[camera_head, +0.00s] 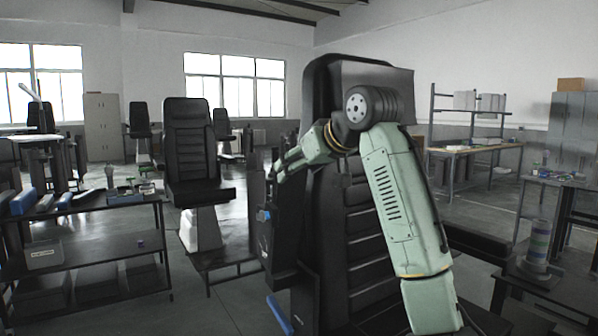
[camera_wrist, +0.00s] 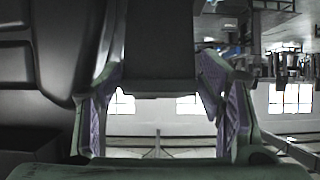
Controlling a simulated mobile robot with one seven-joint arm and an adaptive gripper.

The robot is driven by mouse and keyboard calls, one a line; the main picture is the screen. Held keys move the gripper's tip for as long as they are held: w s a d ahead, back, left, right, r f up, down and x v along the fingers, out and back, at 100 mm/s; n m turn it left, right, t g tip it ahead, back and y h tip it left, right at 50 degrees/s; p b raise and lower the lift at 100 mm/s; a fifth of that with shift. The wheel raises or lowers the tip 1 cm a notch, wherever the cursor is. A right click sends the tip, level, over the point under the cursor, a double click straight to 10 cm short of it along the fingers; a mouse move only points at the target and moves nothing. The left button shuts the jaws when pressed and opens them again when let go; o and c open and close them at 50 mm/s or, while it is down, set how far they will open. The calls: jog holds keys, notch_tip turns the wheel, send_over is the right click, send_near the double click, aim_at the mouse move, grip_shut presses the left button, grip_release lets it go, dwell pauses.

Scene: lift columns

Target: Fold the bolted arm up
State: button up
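A large black padded seat (camera_head: 355,215) stands close in front of me, partly hidden by my pale green arm. My gripper (camera_head: 280,167) is at the seat's left side, near the top of a dark upright part (camera_head: 288,215) that may be the bolted arm. In the wrist view my gripper (camera_wrist: 160,78) has its two purple-padded fingers spread apart. A dark flat bar (camera_wrist: 158,45) shows between them, with gaps at both sides; I cannot tell how deep it sits. On the seat's right, another black armrest (camera_head: 478,242) lies roughly level.
A dark shelf table (camera_head: 85,257) with small parts stands at left. Another black seat (camera_head: 190,140) is behind it on a pale column. A dark bench (camera_head: 560,285) with a striped cylinder (camera_head: 538,243) is at right. Bare floor (camera_head: 220,300) shows at lower left.

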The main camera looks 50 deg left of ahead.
jog(key=shift+o, duration=1.3)
jog(key=shift+w+d+r, duration=0.2)
jog(key=shift+d+r, duration=0.1)
jog(key=shift+d, duration=0.05)
jog(key=shift+o, duration=0.2)
jog(key=shift+a+f, duration=0.1)
jog(key=shift+f, duration=0.1)
jog(key=shift+s, duration=0.1)
jog(key=w+v, duration=0.1)
jog(key=v, duration=1.1)
jog(key=shift+s, duration=0.4)
jog(key=shift+a, duration=0.1)
